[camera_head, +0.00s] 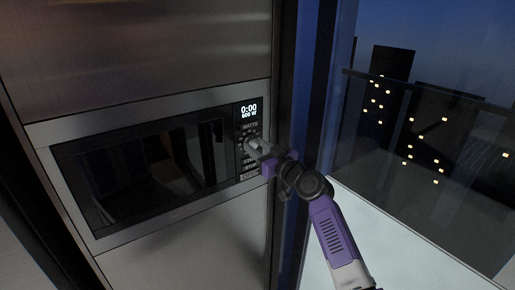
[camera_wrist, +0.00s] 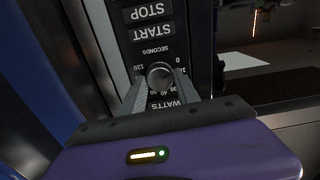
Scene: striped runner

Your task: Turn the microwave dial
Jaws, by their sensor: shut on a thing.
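The microwave (camera_head: 150,160) is built into a steel cabinet front, with a dark glass door and a narrow control panel (camera_head: 250,120) at its right side. Its display (camera_head: 249,111) reads 0:00 and 600 W.
A dark vertical frame (camera_head: 285,100) stands just right of the microwave. Beyond it is a window or glass railing (camera_head: 425,150) with lit buildings outside and a pale ledge (camera_head: 400,235) below. The steel panel under the microwave is clear.

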